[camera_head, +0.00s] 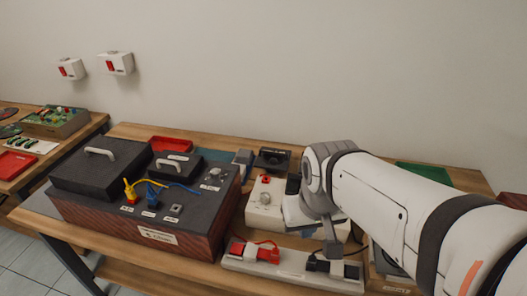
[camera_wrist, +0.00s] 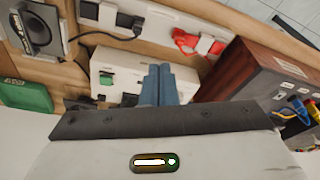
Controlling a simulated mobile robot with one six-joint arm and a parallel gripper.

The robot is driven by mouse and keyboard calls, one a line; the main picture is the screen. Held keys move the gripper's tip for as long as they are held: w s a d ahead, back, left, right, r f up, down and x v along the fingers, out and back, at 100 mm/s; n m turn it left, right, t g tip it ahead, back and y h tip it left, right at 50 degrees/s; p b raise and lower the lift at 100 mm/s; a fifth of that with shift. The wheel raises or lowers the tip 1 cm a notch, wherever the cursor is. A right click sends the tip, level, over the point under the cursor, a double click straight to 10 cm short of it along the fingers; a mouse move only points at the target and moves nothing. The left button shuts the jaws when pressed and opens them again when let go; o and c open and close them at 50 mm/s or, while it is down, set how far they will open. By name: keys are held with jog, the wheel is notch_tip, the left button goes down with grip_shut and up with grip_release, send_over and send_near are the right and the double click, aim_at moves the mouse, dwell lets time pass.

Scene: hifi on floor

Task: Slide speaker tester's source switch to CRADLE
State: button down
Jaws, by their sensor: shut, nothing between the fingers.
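A cream box with a knob and a red button (camera_head: 264,203) stands mid-table in the head view, its right part hidden behind my arm. I take it for the speaker tester, but no label is readable. In the wrist view the cream box (camera_wrist: 130,66) shows a green part (camera_wrist: 107,79) and a small dark part (camera_wrist: 129,99) on its face; I cannot tell which is the source switch. My gripper (camera_wrist: 160,70) is shut and empty, its blue-grey fingers in front of the box. Contact cannot be made out.
A large dark-topped wooden box (camera_head: 165,235) with yellow and blue leads stands left of the cream box. A white power strip (camera_head: 290,275) with red and black plugs lies along the front. A speaker (camera_wrist: 38,30) and a green tray (camera_wrist: 28,95) are nearby.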

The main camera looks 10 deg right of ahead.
jog(key=w+n+g+h, duration=0.15)
jog(key=w+n, duration=0.45)
jog(key=w, duration=0.7)
jog(key=w+a+f+n+g+h, duration=0.1)
jog(key=w+a+f+n, duration=0.1)
jog(key=w, duration=0.4)
jog(key=w+a+f+n+g+h, duration=0.1)
jog(key=w+a+f+n+g, duration=0.1)
jog(key=w+a+f+n, duration=0.1)
jog(key=w+f+n, duration=0.1)
jog(key=w+n, duration=0.1)
jog(key=w, duration=0.1)
jog(key=shift+w+a+f, duration=0.15)
jog(key=shift+w+a, duration=0.05)
jog(key=shift+w, duration=0.05)
jog(key=shift+h, duration=0.25)
send_near(278, 206)
jog(key=x, duration=0.5)
jog(key=shift+f+p, duration=0.15)
jog(key=shift+p, duration=0.25)
jog(key=d, duration=0.1)
jog(key=s+d, duration=0.1)
jog(key=d, duration=0.1)
jog(key=shift+s+f+p, duration=0.1)
jog(key=shift+s+p, duration=0.05)
jog(key=shift+p, duration=0.15)
jog(key=shift+s+d+f, duration=0.1)
jog(key=shift+s+d, duration=0.05)
jog(key=shift+d, duration=0.25)
